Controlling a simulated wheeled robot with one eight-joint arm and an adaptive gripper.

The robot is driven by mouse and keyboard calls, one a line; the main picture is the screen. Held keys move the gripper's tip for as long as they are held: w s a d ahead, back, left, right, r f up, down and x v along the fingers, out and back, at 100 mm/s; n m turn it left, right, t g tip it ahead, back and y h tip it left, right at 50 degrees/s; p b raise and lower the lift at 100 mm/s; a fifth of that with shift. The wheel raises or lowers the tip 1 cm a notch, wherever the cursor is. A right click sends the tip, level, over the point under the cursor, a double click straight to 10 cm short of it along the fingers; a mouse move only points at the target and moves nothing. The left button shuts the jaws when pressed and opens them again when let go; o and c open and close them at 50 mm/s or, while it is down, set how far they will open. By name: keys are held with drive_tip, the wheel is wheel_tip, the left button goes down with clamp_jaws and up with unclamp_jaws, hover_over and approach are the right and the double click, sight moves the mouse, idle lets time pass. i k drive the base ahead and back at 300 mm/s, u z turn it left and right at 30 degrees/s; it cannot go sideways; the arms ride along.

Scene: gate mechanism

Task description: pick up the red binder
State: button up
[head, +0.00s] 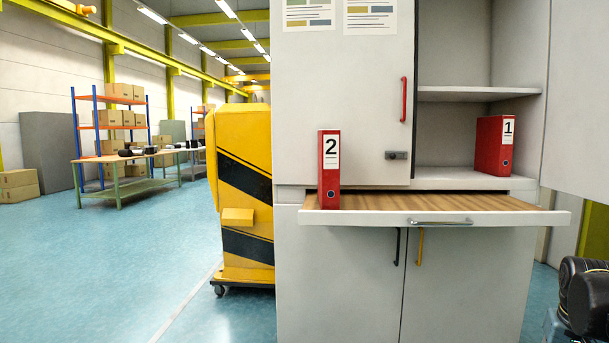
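Two red binders show in the head view. The one labelled 2 (329,184) stands upright at the left end of a pulled-out shelf (503,201) with a wood-look top. The one labelled 1 (489,158) stands upright inside the open right compartment of the grey cabinet (340,110), on its lower shelf. Nothing touches either binder except what it stands on. A dark part of my arm shows at the right edge, low down. My gripper cannot be made out, so its state is hidden.
The cabinet's right door (578,100) stands open at the right. The upper left door with a red handle (404,100) is closed. A yellow machine with black stripes (243,195) stands left of the cabinet. The blue floor at the left is clear up to a workbench (125,160).

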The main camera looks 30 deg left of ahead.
sight(329, 141)
drive_tip(key=u, duration=2.7)
drive_tip(key=k, duration=1.35)
drive_tip(key=z, duration=0.9)
drive_tip(key=i, duration=1)
drive_tip(key=u, duration=0.05)
